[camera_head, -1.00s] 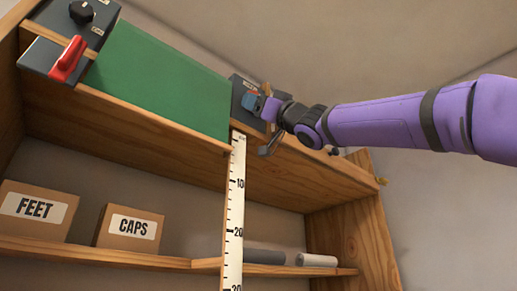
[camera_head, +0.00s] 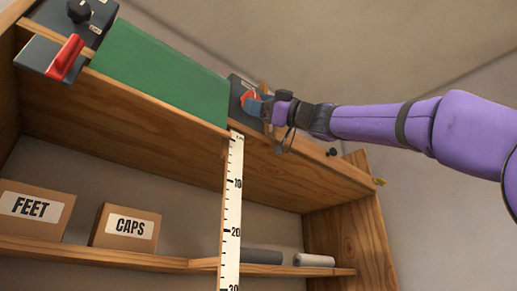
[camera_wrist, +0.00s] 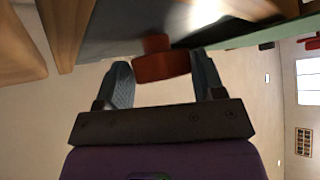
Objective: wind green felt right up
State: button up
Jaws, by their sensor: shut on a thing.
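A sheet of green felt (camera_head: 160,78) lies on a sloping wooden board, between dark panels at its left and right ends. It shows as a green strip at the upper right of the wrist view (camera_wrist: 268,35). My gripper (camera_head: 256,104) is at the right-hand dark panel (camera_head: 238,88). In the wrist view its two grey fingers (camera_wrist: 162,82) stand on either side of an orange-red knob (camera_wrist: 160,67) and are shut on it. The knob is partly hidden by my gripper in the head view (camera_head: 248,97).
A red lever (camera_head: 66,58) and a black knob (camera_head: 79,12) are on the left panels. A white scale (camera_head: 231,205) hangs below the felt's right end.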

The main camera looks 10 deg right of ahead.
jog(key=o, duration=0.9)
jog(key=v, duration=1)
jog(key=shift+d+f, duration=0.2)
jog(key=shift+d, duration=0.15)
